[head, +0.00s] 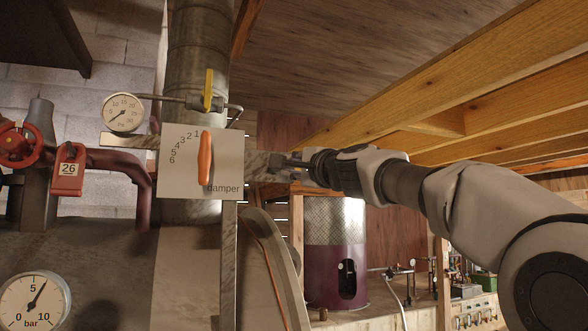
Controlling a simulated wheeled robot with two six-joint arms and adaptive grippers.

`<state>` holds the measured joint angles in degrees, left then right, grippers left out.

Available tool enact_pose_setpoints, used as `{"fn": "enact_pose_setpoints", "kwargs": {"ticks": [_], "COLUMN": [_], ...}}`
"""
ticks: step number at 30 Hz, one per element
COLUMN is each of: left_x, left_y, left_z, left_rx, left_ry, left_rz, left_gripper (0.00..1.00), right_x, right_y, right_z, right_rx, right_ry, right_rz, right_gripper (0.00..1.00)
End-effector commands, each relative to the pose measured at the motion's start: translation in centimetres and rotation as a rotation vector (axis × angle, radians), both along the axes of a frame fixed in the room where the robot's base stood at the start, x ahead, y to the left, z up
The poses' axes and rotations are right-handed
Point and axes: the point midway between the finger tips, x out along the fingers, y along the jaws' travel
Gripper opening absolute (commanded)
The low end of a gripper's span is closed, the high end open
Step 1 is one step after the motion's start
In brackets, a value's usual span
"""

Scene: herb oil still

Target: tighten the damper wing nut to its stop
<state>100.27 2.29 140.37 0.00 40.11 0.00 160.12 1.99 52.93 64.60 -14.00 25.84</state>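The white damper plate (225,172), marked 1 to 6 and "damper", is mounted in front of the metal flue pipe (196,60). Its orange handle (205,158) stands nearly upright, with its upper end near the 1. I cannot make out a wing nut; it may be hidden or too small to tell. My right gripper (280,165) points left, just right of the plate, at the grey bar (258,165) that shows beyond the plate's right edge. Its fingertips are small and dark, and I cannot tell whether they hold anything. My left gripper is not in view.
A gauge (123,113) and a yellow-handled valve (208,88) sit above the plate. A bar gauge (35,302) is below. A purple vessel (336,272) stands behind my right arm.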

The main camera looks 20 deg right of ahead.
Motion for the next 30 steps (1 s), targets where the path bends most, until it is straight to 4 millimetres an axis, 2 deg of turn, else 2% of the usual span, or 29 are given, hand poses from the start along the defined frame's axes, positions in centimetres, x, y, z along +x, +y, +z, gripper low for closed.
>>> {"fn": "enact_pose_setpoints", "kwargs": {"ticks": [15, 16, 18, 30], "left_x": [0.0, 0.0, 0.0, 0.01], "left_y": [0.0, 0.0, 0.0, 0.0], "left_z": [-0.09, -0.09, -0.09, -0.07], "left_rx": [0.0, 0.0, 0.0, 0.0], "left_ry": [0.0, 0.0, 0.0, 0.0], "left_rz": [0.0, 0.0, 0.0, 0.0], "left_gripper": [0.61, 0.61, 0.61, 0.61], "right_x": [-0.06, -0.06, -0.06, -0.04], "right_y": [0.04, 0.04, 0.05, 0.01], "right_z": [0.15, 0.15, 0.14, 0.08], "right_rx": [0.026, 0.026, 0.026, 0.022], "right_ry": [-0.002, -0.002, -0.002, -0.001], "right_rz": [0.0, 0.0, 0.0, 0.0], "right_gripper": [0.0, 0.25, 0.44, 0.44]}}
